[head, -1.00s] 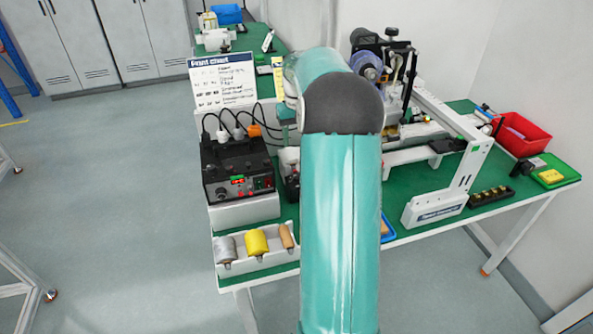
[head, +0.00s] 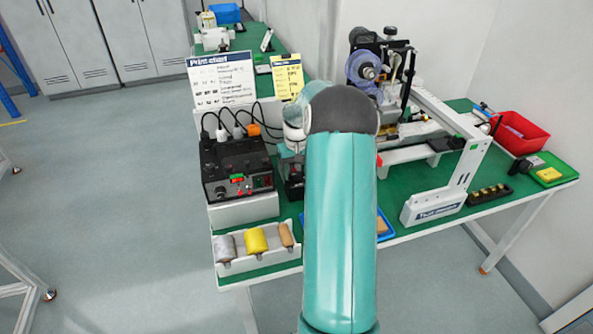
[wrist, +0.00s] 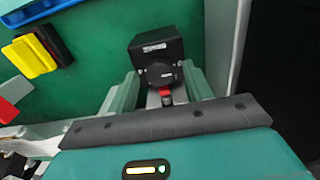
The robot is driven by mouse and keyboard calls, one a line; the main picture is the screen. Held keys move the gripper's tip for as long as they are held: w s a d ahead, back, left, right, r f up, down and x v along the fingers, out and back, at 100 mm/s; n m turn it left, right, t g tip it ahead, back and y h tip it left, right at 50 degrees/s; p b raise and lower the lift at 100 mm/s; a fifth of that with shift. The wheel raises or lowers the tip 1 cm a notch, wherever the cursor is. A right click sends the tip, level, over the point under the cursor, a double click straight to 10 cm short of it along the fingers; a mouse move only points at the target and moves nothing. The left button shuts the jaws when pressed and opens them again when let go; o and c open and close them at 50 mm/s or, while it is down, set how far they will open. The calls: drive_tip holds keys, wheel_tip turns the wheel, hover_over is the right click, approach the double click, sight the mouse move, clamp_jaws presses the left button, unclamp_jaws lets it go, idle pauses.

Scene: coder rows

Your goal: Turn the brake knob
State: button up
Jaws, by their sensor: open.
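In the wrist view, a black box (wrist: 155,50) stands on the green tabletop, with a round dark knob (wrist: 160,74) on its near face and a red tip (wrist: 165,94) below it. I cannot tell whether this is the brake knob. My gripper (wrist: 160,82) is open, with one finger on each side of the knob and nothing held. Whether the fingers touch the box is unclear. In the head view, the coding machine with its purple reel (head: 361,68) stands at the back of the bench. My own arm hides the gripper there.
A black control unit (head: 237,168) with cables stands at the left of the bench, behind a white bin (head: 262,263) of rollers. A red bin (head: 522,134) sits at the right. The wrist view shows a yellow block (wrist: 30,57) and a blue tray edge (wrist: 35,10).

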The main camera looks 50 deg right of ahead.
drive_tip(key=c, duration=1)
drive_tip(key=shift+m, duration=0.4)
drive_tip(key=m, duration=0.3)
drive_tip(key=shift+m, duration=2.5)
drive_tip(key=o, duration=1)
